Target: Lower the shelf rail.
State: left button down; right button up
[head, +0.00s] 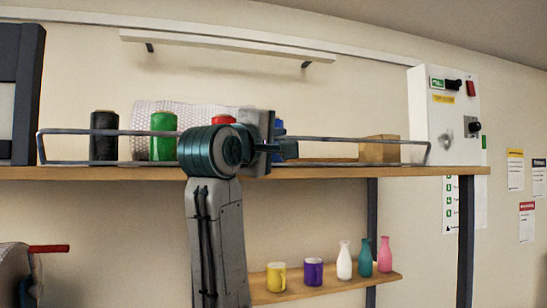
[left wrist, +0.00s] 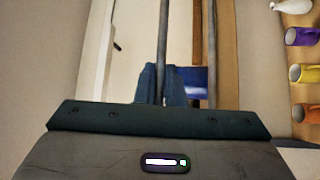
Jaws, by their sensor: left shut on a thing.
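The shelf rail (head: 350,139) is a thin grey metal bar along the front of the long wooden shelf (head: 400,171). It stands above the shelf board, with bent ends at the left and right and a lower bar close to the board. My left gripper (head: 287,150) is at the rail near its middle, and its arm comes up from below in front of the shelf. In the left wrist view the rail (left wrist: 163,35) runs between the fingers (left wrist: 162,84), which are shut on it. My right gripper is not in view.
Behind the rail stand a black spool (head: 104,136), a green spool (head: 163,136), a bubble-wrap roll (head: 183,110) and a cardboard box (head: 380,149). A white control box (head: 437,110) is at the right end. A lower shelf (head: 335,285) holds mugs and bottles.

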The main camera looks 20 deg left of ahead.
pick_arm(q)
notch_tip(320, 180, down, 6)
jog(key=s+d+m+h+b, duration=0.2)
jog(key=m+h+b, duration=1.1)
jog(key=m, duration=0.6)
jog(key=shift+s+r+g+h, duration=0.25)
jog(key=shift+s+g+h, duration=0.15)
jog(key=shift+h, duration=0.5)
jog(key=shift+m+g+h, duration=0.3)
jog(key=shift+m+g, duration=0.1)
jog(key=shift+m, duration=0.3)
jog(key=c, duration=1.6)
grip_release()
jog(key=shift+o, duration=0.4)
jog(key=shift+w, duration=0.15)
